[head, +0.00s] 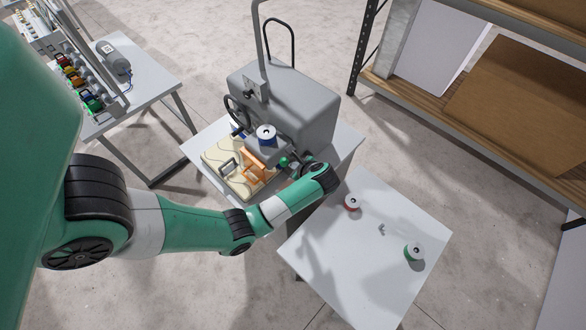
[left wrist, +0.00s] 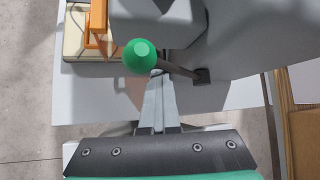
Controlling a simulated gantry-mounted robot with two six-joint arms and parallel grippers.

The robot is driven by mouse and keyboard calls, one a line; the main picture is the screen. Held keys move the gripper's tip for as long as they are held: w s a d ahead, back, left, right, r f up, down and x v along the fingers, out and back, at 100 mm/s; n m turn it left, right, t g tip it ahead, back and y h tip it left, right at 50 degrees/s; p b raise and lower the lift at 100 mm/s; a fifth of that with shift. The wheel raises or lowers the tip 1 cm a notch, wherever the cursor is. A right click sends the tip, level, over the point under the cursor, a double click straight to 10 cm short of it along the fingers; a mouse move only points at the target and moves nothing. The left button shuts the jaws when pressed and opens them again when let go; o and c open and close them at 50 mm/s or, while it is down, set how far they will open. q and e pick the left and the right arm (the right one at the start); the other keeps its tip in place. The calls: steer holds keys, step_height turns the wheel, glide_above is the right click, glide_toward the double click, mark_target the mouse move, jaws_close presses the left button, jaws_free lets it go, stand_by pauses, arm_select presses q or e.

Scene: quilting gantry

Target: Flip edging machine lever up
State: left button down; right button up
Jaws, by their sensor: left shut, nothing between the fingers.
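The grey edging machine (head: 300,105) stands on a small white table. Its lever is a dark rod (left wrist: 178,67) with a round green knob (left wrist: 141,56); the knob also shows in the head view (head: 283,162). My left gripper (left wrist: 157,76) is shut and empty. Its fingertips are right at the rod, just beside the knob, on the near side in the left wrist view. I cannot tell whether they touch the rod. In the head view my left arm covers part of the lever area. My right gripper is in neither view.
An orange part (head: 257,158) and a cream board (head: 222,155) sit beside the lever. A blue-and-white spool (head: 266,133) sits on the machine. Shelving (head: 480,125) stands at the right.

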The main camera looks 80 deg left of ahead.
arm_select(q)
steer(key=shift+w+a+r, duration=0.2)
steer(key=shift+w+r, duration=0.05)
steer(key=shift+r, duration=0.35)
step_height(320, 180, down, 4)
steer(key=s+d+b, duration=0.1)
steer(key=d+b, duration=0.1)
steer(key=d, duration=0.1)
steer(key=w+d+r+b, duration=0.2)
steer(key=w+r, duration=0.4)
steer(key=shift+w, duration=0.25)
steer(key=shift+d, duration=0.1)
